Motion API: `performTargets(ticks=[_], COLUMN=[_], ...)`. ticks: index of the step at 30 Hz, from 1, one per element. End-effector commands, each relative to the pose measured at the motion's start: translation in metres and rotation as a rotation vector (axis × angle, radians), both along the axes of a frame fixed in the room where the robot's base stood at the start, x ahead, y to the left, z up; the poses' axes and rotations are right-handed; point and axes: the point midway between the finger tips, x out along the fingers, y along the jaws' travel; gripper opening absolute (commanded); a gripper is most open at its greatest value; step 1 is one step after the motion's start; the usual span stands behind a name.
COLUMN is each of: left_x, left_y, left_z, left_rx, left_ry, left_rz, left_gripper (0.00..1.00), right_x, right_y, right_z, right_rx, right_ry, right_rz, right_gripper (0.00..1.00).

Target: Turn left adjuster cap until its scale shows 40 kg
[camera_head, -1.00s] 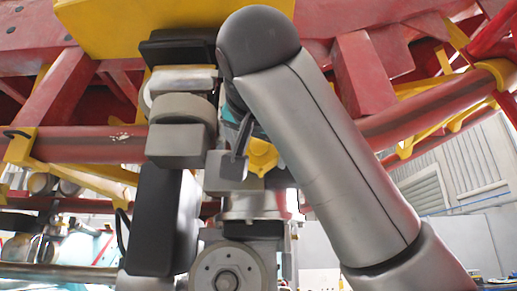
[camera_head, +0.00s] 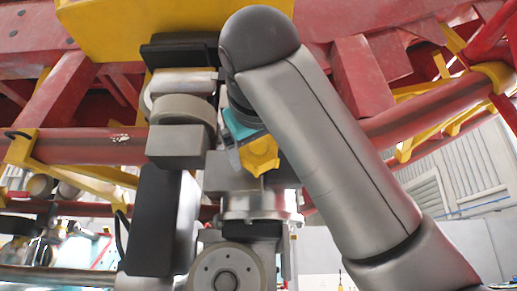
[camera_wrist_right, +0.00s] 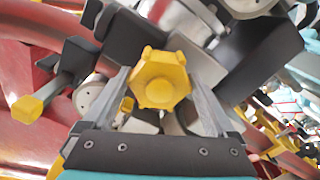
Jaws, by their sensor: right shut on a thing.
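The yellow knobbed adjuster cap (camera_head: 260,155) sits on the grey metal mechanism under the red frame. In the right wrist view the cap (camera_wrist_right: 160,80) lies between the two grey fingers of my right gripper (camera_wrist_right: 161,92), which is shut on it. In the head view this gripper (camera_head: 247,150) reaches the cap from above, its teal part showing beside the arm. The cap's scale cannot be read in either view. My left gripper is not in view.
A dark box-shaped part (camera_head: 160,220) and a round grey hub (camera_head: 228,272) stand close to the cap. A red tube (camera_head: 90,145) crosses behind. In the wrist view another yellow-ended part (camera_wrist_right: 28,108) sticks out at left. Room around the gripper is tight.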

Motion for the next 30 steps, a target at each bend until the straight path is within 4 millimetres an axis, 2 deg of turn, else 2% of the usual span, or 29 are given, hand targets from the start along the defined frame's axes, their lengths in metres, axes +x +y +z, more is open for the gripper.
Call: performTargets(ticks=[15, 30], left_x=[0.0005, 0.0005], left_y=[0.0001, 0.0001], left_z=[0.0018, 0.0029], left_rx=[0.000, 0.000], left_ry=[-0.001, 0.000], left_rz=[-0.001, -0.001], left_gripper=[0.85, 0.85], right_x=[0.0002, -0.0001], right_y=[-0.0014, -0.0015], right_z=[0.0022, 0.0025], right_rx=[-0.434, -0.592], right_ry=[-0.005, -0.005], right_rz=[-0.002, -0.002], right_gripper=[0.36, 0.36])
